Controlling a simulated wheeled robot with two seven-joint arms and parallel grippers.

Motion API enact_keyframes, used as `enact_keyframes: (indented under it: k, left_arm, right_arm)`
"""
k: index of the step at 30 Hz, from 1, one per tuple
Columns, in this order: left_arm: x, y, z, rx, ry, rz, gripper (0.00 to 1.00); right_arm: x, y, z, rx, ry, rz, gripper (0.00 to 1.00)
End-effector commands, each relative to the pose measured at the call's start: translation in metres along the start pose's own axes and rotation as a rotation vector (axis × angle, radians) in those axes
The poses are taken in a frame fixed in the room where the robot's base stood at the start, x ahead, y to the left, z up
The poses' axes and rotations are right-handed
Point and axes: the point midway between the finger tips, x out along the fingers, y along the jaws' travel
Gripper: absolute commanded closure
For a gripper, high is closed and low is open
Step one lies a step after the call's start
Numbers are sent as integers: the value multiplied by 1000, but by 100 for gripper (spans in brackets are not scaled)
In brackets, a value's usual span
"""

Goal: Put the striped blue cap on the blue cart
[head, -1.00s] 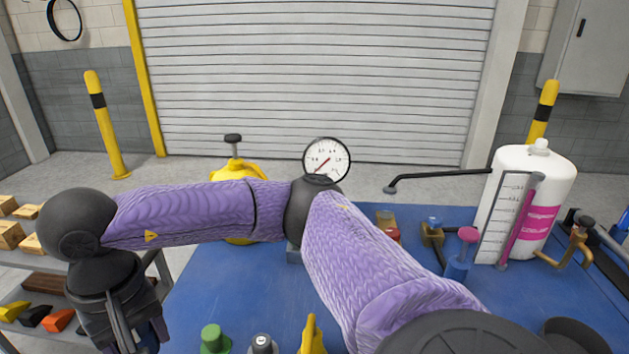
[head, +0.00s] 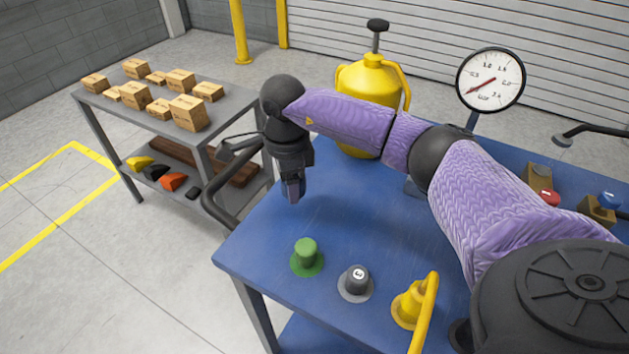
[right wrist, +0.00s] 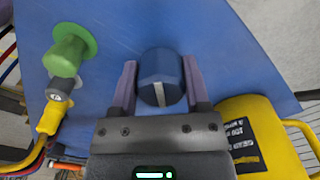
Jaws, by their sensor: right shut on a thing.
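My right gripper (head: 293,188) points down over the left part of the blue cart (head: 375,215). In the right wrist view its fingers (right wrist: 160,66) are shut on the striped blue cap (right wrist: 158,80), a dark blue round piece with a pale stripe. The cart's blue top (right wrist: 115,25) lies behind the cap. In the head view the fingers and wrist mostly hide the cap. I cannot tell how far above the top it is. My left gripper is not in view.
A green knob (head: 306,257), a grey knob (head: 356,282) and a yellow fitting (head: 408,305) stand along the cart's near edge. A yellow canister (head: 367,85) and a gauge (head: 490,80) stand behind. A grey shelf (head: 105,100) with cartons adjoins on the left.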

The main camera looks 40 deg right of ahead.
Motion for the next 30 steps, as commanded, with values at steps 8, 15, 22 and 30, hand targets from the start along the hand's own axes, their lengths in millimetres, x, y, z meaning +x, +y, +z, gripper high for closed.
enact_keyframes:
  k: [8, 15, 22, 30]
  left_arm:
    - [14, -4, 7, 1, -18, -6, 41]
    - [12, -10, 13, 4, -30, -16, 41]
    - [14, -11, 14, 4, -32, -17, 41]
    - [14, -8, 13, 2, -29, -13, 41]
  right_arm:
    - [48, 0, 0, -1, 1, 3, 100]
    - [50, 0, 0, -2, -1, -1, 100]
    - [53, 0, 0, -2, -1, -1, 17]
    - [53, 0, 0, -3, -1, -1, 4]
